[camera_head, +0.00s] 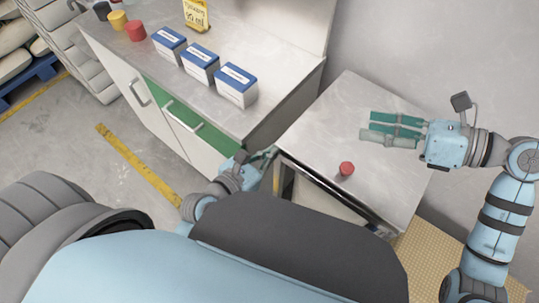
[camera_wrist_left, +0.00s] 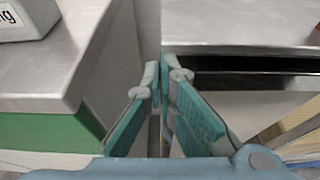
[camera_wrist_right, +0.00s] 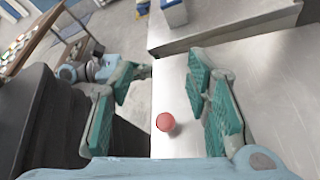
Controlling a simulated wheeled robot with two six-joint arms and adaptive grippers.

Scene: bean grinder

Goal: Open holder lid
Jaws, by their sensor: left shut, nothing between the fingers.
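No holder with a lid can be made out for certain. A small red cylinder (camera_head: 346,169) stands on the steel table; it also shows in the right wrist view (camera_wrist_right: 166,122). My left gripper (camera_head: 268,158) is low at the gap between the counter and the steel table. In the left wrist view (camera_wrist_left: 165,75) its fingertips are together and empty, beside a dark open slot (camera_wrist_left: 240,72) under the table top. My right gripper (camera_head: 367,125) is open and empty above the steel table, beyond the red cylinder in the head view.
The steel table (camera_head: 350,110) is otherwise bare. The counter (camera_head: 160,65) at left carries several blue-and-white boxes (camera_head: 237,84), a yellow sign (camera_head: 195,14) and coloured cylinders (camera_head: 135,30). Its front has a green drawer (camera_head: 185,118). A wall stands behind.

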